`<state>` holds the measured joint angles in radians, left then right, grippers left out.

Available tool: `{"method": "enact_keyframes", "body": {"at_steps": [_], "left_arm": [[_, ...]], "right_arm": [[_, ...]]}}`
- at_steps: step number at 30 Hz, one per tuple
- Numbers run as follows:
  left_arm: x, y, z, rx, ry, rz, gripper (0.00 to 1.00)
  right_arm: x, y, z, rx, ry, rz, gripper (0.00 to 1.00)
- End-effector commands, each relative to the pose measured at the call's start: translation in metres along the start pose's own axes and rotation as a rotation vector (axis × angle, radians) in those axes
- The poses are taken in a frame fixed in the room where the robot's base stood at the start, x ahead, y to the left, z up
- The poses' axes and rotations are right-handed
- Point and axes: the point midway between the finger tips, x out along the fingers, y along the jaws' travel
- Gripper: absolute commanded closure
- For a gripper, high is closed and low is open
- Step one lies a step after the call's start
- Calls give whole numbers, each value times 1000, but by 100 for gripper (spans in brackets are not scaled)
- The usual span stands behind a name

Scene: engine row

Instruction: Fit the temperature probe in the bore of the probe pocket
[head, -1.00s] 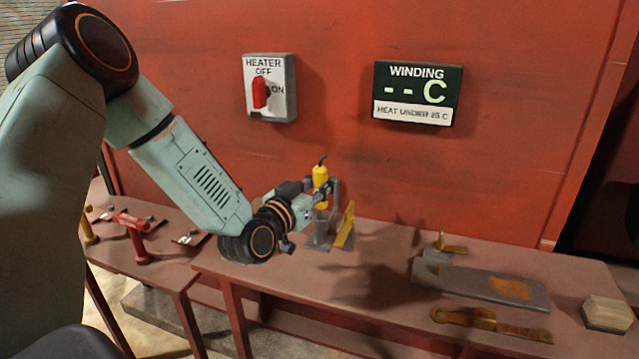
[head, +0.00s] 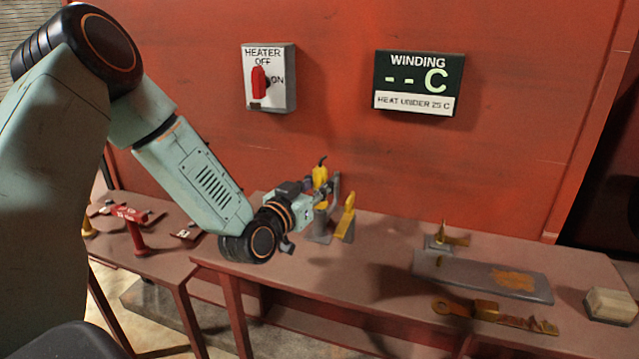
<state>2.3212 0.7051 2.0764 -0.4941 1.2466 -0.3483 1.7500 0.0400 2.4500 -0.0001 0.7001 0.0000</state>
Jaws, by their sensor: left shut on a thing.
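The temperature probe (head: 320,174) is a yellow body with a short black stub on top. My left gripper (head: 329,190) is shut on it and holds it roughly upright. What appears to be the probe pocket, a grey block (head: 320,236) on the bench, stands just below the gripper. A yellow slanted piece (head: 347,215) stands at its right. The gripper hides the probe's lower end and the bore, so I cannot tell whether the tip is in it. My right gripper is not in view.
The bench (head: 380,285) has clear room right of the pocket. Further right lie a grey plate (head: 480,280), a yellow-brown tool (head: 490,315) and a pale block (head: 610,305). A heater switch (head: 268,78) and a winding display (head: 418,83) hang on the red wall behind.

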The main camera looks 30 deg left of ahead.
Motion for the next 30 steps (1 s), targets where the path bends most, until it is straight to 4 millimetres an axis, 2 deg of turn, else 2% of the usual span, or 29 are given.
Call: {"method": "enact_keyframes", "body": {"at_steps": [14, 15, 24, 30], "left_arm": [[0, 0, 11, 0, 1, 0, 100], [0, 0, 10, 0, 1, 0, 72], [0, 0, 10, 0, 1, 0, 47], [0, 0, 10, 0, 1, 0, 47]], "right_arm": [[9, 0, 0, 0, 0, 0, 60], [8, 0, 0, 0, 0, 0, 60], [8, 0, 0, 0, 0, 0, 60], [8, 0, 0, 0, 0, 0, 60]]}}
